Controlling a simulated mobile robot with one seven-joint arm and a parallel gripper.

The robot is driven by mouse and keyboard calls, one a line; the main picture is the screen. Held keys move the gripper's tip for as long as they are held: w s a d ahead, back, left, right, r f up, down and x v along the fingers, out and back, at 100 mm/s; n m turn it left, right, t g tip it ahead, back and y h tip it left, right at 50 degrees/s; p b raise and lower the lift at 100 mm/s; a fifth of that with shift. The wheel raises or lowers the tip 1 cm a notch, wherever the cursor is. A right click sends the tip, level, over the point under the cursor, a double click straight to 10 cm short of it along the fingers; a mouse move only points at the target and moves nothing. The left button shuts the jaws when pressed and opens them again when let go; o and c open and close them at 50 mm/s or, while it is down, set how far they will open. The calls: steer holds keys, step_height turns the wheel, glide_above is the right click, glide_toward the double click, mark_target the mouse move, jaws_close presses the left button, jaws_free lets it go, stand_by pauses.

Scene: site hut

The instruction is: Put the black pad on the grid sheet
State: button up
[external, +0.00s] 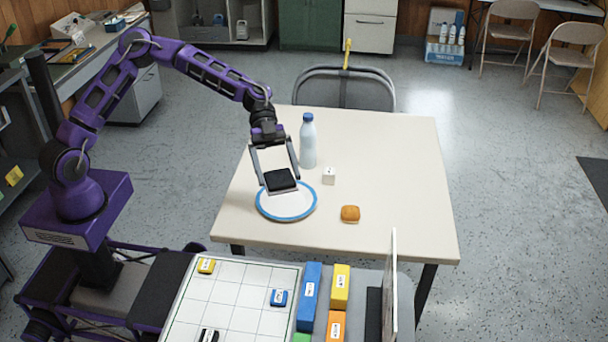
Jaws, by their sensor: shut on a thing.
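The black pad (280,181) is between the fingers of my gripper (279,178), which is shut on it. The pad is over the blue-rimmed white plate (288,213) on the table; I cannot tell whether it touches the plate. The grid sheet (235,296) is white with dark lines and lies at the front, nearer the camera than the table. A yellow block (206,266), a blue block (279,298) and a black block (208,335) sit on the sheet. Several of its squares are bare.
On the cream table (400,180) stand a bottle with a blue cap (308,143), a white cube (329,175) and a brown bun (350,214). Beside the sheet are a long blue block (309,292), yellow and orange blocks (339,288) and an upright white panel (391,290).

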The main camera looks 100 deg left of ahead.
steer(key=s+d+r+m+g+h, duration=0.1)
steer(key=s+d+m+g, duration=0.25)
steer(key=d, duration=0.45)
steer(key=s+d+r+m+g, duration=0.2)
steer(key=s+d, duration=0.3)
steer(key=d, duration=0.3)
glide_above(238, 296)
steer(key=shift+n, duration=0.25)
step_height(238, 296, down, 24)
steer(key=shift+f, duration=0.1)
steer(key=shift+f+b, duration=0.5)
steer(key=shift+f, duration=1.45)
steer(key=shift+f, duration=0.15)
steer(key=o, duration=1)
steer(key=shift+o, duration=0.4)
